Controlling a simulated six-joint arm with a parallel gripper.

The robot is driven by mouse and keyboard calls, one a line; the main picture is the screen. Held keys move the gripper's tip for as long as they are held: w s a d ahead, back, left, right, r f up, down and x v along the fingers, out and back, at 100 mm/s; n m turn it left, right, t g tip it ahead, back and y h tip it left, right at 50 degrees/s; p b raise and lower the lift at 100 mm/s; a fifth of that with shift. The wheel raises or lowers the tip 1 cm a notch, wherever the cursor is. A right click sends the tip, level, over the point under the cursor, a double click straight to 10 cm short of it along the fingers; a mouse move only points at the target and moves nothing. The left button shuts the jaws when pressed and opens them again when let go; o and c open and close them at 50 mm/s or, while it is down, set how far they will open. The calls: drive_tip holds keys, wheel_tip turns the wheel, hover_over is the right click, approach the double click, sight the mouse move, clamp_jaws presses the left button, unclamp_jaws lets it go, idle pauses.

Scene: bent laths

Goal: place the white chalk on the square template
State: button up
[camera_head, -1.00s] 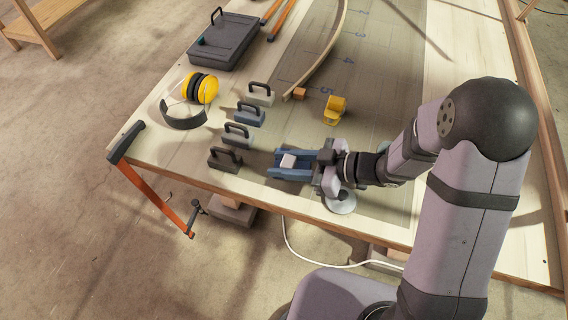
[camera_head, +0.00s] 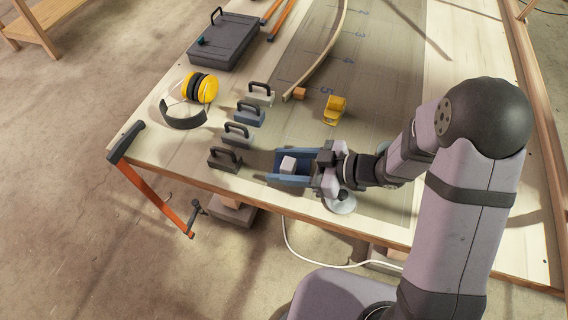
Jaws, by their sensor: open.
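A small white block (camera_head: 288,165), which looks like the white chalk, is near the table's front edge. My gripper (camera_head: 290,167) reaches left to it, with blue fingers on its far and near sides. The gripper is open and the block shows between the fingers. I cannot tell whether the block rests on the table or on something beneath it. I cannot pick out a square template for certain; a grey sheet with printed numbers (camera_head: 375,75) lies along the table.
Several handled weights (camera_head: 225,158) stand left of my gripper. Ear muffs (camera_head: 200,87), a dark case (camera_head: 226,42), a yellow object (camera_head: 335,108), an orange-brown cube (camera_head: 299,94) and a bent lath (camera_head: 325,52) lie farther back.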

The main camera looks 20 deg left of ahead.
sight(295, 165)
drive_tip(key=v, duration=0.5)
drive_tip(key=shift+w+d+r, duration=0.1)
drive_tip(key=shift+d+r, duration=0.05)
drive_tip(key=shift+d, duration=0.05)
wheel_tip(295, 165, up, 7)
drive_tip(key=shift+a, duration=0.2)
